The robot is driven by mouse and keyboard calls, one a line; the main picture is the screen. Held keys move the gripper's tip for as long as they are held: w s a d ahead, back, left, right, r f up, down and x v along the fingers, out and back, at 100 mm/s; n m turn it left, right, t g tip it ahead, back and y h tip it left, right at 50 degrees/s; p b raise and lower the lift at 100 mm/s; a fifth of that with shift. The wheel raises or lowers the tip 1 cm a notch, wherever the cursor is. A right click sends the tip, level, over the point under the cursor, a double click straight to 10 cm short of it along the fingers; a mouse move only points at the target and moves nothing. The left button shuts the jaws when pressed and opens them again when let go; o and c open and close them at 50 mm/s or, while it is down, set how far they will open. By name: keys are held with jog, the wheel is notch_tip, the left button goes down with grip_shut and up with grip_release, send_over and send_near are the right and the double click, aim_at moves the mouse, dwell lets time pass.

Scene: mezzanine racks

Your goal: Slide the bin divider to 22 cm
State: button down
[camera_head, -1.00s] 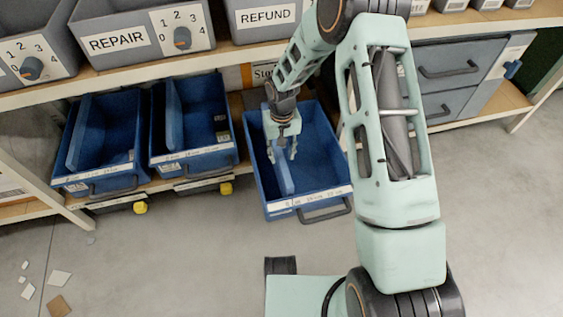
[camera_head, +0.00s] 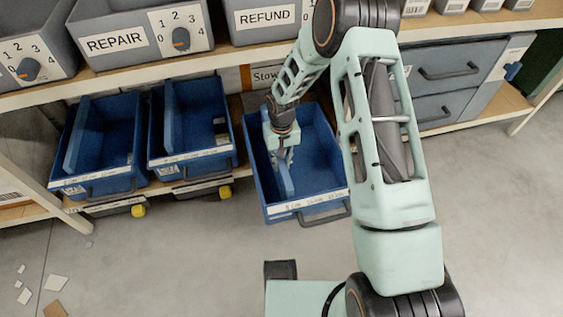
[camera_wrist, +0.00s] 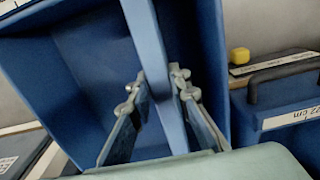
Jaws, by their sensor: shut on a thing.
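A pulled-out blue bin (camera_head: 330,178) hangs out from the lower shelf at the middle of the head view, with a scale strip (camera_head: 302,205) along its front edge whose marks are too small to read. A light blue upright divider (camera_head: 286,182) stands inside, towards the bin's left side. My gripper (camera_head: 283,160) reaches down into the bin and is shut on the divider. In the wrist view the divider (camera_wrist: 150,45) runs between my gripper's two fingers (camera_wrist: 158,90), one on each side. The fingers partly hide it in the head view.
Two other blue bins (camera_head: 105,150) (camera_head: 190,125) with dividers sit to the left. A neighbouring bin's label (camera_wrist: 292,117) ends in "2 cm" in the wrist view.

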jog(key=shift+d, duration=0.1)
jog(key=w+d, duration=0.4)
jog(key=d, duration=1)
jog(key=shift+p, duration=0.45)
jog(key=c, duration=1.8)
grip_release()
jog(key=shift+c, duration=0.2)
jog(key=shift+o, duration=0.2)
jog(key=shift+a, duration=0.1)
notch_tip(320, 180, up, 12)
